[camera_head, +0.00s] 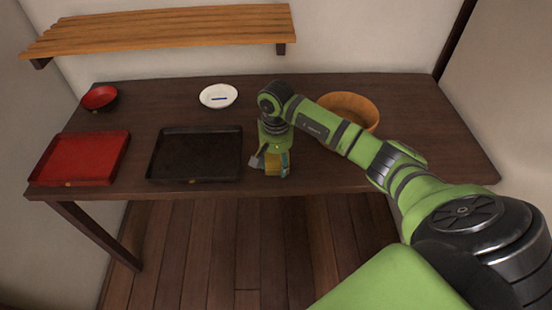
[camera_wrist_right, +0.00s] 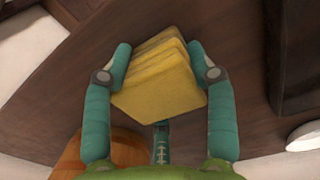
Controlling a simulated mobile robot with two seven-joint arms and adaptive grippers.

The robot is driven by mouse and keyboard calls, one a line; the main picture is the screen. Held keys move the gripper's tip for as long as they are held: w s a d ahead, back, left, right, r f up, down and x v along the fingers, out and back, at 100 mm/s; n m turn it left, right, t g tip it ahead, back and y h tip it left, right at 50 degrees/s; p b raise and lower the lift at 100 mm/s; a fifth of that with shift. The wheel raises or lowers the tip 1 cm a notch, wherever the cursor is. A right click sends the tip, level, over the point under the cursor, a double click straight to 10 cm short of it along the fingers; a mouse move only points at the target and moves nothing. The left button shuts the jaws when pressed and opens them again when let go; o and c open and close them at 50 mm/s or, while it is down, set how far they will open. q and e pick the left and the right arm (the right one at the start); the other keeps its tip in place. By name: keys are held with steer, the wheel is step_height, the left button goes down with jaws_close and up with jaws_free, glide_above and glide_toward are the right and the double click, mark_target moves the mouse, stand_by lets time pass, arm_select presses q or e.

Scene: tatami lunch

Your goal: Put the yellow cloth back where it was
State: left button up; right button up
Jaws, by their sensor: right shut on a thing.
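The yellow cloth is a folded, layered stack. In the right wrist view the yellow cloth (camera_wrist_right: 160,82) sits between the fingers of my right gripper (camera_wrist_right: 160,70), which is shut on it. In the head view my right gripper (camera_head: 271,165) points down near the front edge of the table, just right of the black tray (camera_head: 195,180). Only a small part of the cloth (camera_head: 272,168) shows there between the fingers. I cannot tell whether the cloth touches the tabletop. My left gripper is not in view.
On the dark table (camera_head: 320,178) stand a red tray (camera_head: 80,180) at left, a red bowl (camera_head: 99,97) behind it, a white plate (camera_head: 218,96) at the back and a wooden bowl (camera_head: 352,106), partly behind my right arm. A wooden shelf (camera_head: 160,28) hangs above. The table's right end is clear.

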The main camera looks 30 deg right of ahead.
steer(key=shift+f, duration=0.1)
steer(key=o, duration=0.6)
steer(key=shift+f+b, duration=0.1)
steer(key=shift+b, duration=0.2)
steer(key=o, duration=0.4)
